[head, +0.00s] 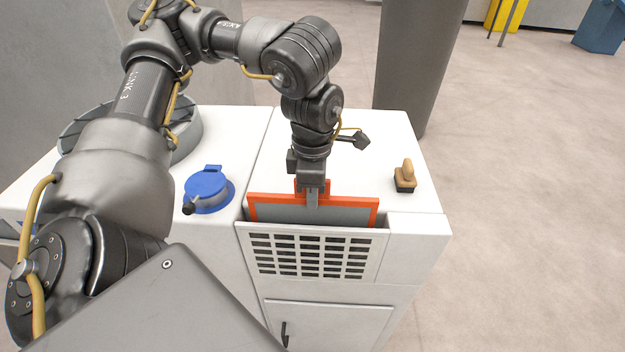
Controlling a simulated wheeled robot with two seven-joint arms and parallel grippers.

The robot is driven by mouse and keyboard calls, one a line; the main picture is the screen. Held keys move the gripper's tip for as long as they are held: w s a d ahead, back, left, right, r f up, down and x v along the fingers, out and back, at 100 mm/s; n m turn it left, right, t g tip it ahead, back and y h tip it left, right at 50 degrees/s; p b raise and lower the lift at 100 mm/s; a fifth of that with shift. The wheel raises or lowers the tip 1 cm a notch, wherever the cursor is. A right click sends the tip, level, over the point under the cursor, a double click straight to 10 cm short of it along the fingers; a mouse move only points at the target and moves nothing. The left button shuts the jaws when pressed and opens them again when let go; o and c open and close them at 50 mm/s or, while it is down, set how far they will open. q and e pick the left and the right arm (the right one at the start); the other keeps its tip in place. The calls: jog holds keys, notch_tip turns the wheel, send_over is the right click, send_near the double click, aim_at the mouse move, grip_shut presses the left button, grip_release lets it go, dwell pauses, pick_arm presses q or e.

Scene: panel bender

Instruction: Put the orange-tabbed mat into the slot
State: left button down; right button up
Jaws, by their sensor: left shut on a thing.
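The mat (345,214) is a grey panel with an orange border and an orange tab at its top middle. It stands about upright behind the vented front panel of the white cabinet. Its lower part is hidden there, in the slot (232,225) opening, and I cannot tell how deep it reaches. My left gripper (312,203) comes down from above and is shut on the mat at its tab. My right gripper is not in view.
A wooden-handled brush or stamp (405,177) stands on the cabinet top to the right. A blue round cap (207,188) and a grey round tub (187,131) are to the left. A dark grey column (415,60) rises behind the cabinet. The floor at right is clear.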

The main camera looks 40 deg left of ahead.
pick_arm(q)
jog(key=shift+f, duration=0.1)
jog(key=c, duration=1.4)
grip_release()
notch_tip(320, 180, up, 11)
jog(key=shift+f, duration=0.1)
